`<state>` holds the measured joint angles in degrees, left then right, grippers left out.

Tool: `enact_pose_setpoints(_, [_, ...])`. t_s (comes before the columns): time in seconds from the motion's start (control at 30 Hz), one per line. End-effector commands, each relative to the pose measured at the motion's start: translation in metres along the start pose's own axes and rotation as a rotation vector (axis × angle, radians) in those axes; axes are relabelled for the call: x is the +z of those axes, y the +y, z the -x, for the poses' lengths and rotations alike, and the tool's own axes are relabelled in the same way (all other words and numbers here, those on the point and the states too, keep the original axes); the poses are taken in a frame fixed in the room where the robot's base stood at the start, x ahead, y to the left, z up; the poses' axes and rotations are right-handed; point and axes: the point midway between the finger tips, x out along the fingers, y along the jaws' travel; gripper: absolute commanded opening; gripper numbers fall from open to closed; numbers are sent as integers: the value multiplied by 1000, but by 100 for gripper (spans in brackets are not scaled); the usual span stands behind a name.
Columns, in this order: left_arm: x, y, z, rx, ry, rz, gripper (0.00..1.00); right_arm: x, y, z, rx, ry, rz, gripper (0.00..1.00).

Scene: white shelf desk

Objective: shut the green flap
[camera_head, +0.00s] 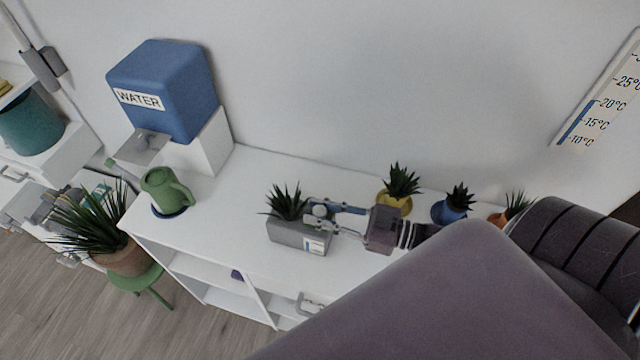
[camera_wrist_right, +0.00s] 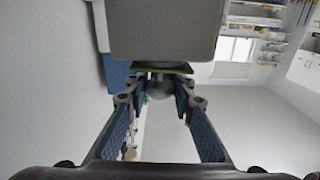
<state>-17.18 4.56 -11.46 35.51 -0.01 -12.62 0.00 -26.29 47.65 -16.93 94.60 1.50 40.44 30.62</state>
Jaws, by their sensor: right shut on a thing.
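My right gripper (camera_head: 322,216) reaches in from the lower right in the head view, at the right end of a grey planter box (camera_head: 290,236). In the wrist view its blue-padded fingers (camera_wrist_right: 158,92) converge on a round grey knob (camera_wrist_right: 160,88) and are shut on it. A thin green edge, likely the green flap (camera_wrist_right: 172,69), shows just behind the knob, under a large grey block (camera_wrist_right: 165,28). Most of the green part is hidden, so I cannot tell how far it stands open. In the head view I cannot make it out. I cannot make out my left gripper.
The planter stands on a white shelf desk (camera_head: 215,225). Yellow (camera_head: 394,204), blue (camera_head: 450,211) and orange (camera_head: 497,219) pots stand to its right. A green watering can (camera_head: 163,190) and a blue water tank (camera_head: 165,90) are left. The desk between is clear.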

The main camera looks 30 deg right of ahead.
Motion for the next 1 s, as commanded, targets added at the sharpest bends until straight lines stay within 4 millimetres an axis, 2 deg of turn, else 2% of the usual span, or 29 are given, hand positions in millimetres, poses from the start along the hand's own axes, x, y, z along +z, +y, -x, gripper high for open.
enact_pose_setpoints(0.6, [0, 0, 1, 0, 0, 0, 26, 2, -1, 0, 0, -1, 42, 0])
enact_pose_setpoints(0.63, [0, 0, 1, 0, 0, 0, 26, 2, -1, 0, 0, -1, 42, 26])
enact_pose_setpoints(0.7, [0, 0, 1, 0, 0, 0, 26, 2, -1, 0, 0, -1, 42, 34])
enact_pose_setpoints(0.77, [0, 0, 1, 0, 0, 0, 26, 2, -1, 0, 0, -1, 41, 40])
enact_pose_setpoints(1.0, [0, -1, 1, -1, 0, 0, 26, 1, -1, 0, 0, 0, 40, 41])
